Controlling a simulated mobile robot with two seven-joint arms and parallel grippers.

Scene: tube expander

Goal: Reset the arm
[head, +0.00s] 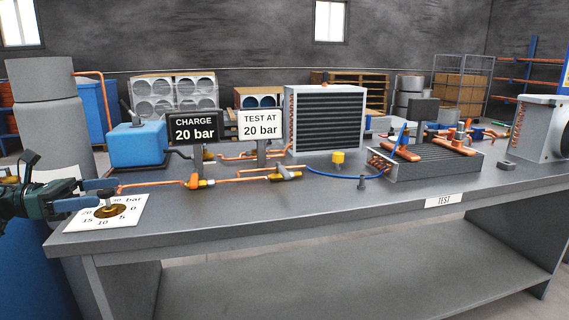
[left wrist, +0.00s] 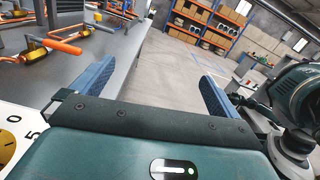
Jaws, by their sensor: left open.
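My left gripper (head: 108,191) comes in from the left edge at the left end of the bench. Its two blue fingers stand apart with nothing seen between them, and they also show apart in the left wrist view (left wrist: 157,72). The gripper is close to a white dial card (head: 126,216) marked in bar, with a brass knob (head: 110,211) on it. In the head view I cannot tell whether a finger touches the knob. In the left wrist view the dial card (left wrist: 12,115) is at the left edge, outside the fingers. My right gripper is not in view.
The bench (head: 300,205) holds a blue pump box (head: 137,145), copper pipes (head: 155,184), a "CHARGE 20 bar" sign (head: 195,127), a "TEST AT 20 bar" sign (head: 260,125), an upright finned coil (head: 325,120) and a flat one (head: 425,163). A grey-topped cylinder (head: 48,115) stands at the left.

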